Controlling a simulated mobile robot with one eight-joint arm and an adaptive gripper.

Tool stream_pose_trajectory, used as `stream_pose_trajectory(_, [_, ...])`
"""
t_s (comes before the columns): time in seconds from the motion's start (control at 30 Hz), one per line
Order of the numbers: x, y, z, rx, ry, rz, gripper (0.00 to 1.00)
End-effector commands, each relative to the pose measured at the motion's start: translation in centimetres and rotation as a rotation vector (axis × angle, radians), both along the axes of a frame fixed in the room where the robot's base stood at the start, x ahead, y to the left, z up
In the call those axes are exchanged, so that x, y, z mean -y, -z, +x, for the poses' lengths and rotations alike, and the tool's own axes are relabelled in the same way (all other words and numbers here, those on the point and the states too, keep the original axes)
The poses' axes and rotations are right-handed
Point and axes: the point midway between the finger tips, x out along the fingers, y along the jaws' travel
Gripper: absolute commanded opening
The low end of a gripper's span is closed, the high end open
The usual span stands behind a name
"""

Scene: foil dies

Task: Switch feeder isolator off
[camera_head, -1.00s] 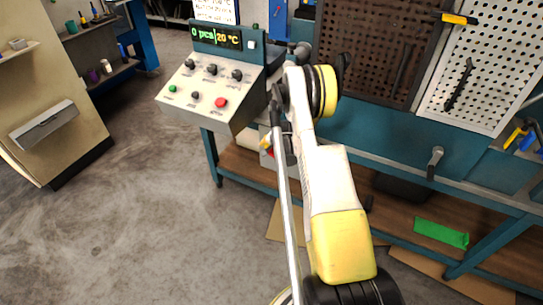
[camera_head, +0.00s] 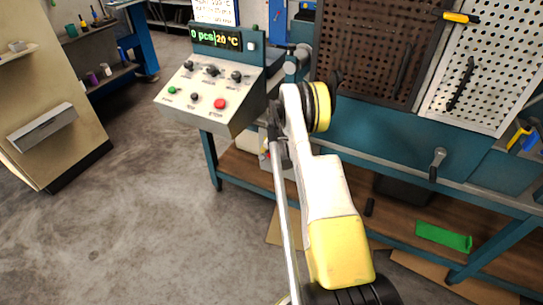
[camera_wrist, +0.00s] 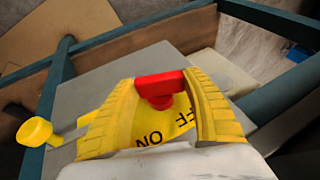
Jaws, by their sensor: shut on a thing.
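The isolator's red handle (camera_wrist: 155,86) stands between the two yellow ribbed fingers of my gripper (camera_wrist: 162,84) in the wrist view. My gripper is shut on the handle. Behind it is a yellow plate (camera_wrist: 178,106) with "ON" and part of "OFF" showing upside down. The fingers cover part of the plate, so I cannot tell which mark the handle points at. The plate sits on a grey box (camera_wrist: 105,90). In the head view my arm hides most of the box and my gripper.
A sloped control panel (camera_head: 205,97) with knobs and buttons stands left of my arm. A teal bench (camera_head: 390,145) with pegboards is behind and to the right. A yellow round piece (camera_wrist: 36,132) sticks out left of the box. Open floor lies at the left.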

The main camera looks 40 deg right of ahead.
Motion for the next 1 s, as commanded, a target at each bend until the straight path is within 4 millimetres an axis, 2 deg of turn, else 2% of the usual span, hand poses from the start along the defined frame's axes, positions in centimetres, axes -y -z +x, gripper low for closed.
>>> stream_pose_trajectory(0.3, [-0.16, 0.15, 0.33, -0.296, -0.003, -0.123, 0.26])
stream_pose_trajectory(0.67, [-0.06, 0.1, 0.18, -0.339, 0.0, -0.142, 0.26])
stream_pose_trajectory(0.7, [-0.06, 0.1, 0.18, -0.339, 0.001, -0.141, 0.65])
stream_pose_trajectory(0.73, [-0.06, 0.1, 0.18, -0.339, 0.001, -0.141, 0.75])
stream_pose_trajectory(0.77, [-0.06, 0.1, 0.18, -0.339, 0.001, -0.141, 0.79])
stream_pose_trajectory(1.0, [-0.07, 0.09, 0.18, -0.338, 0.0, -0.141, 0.79])
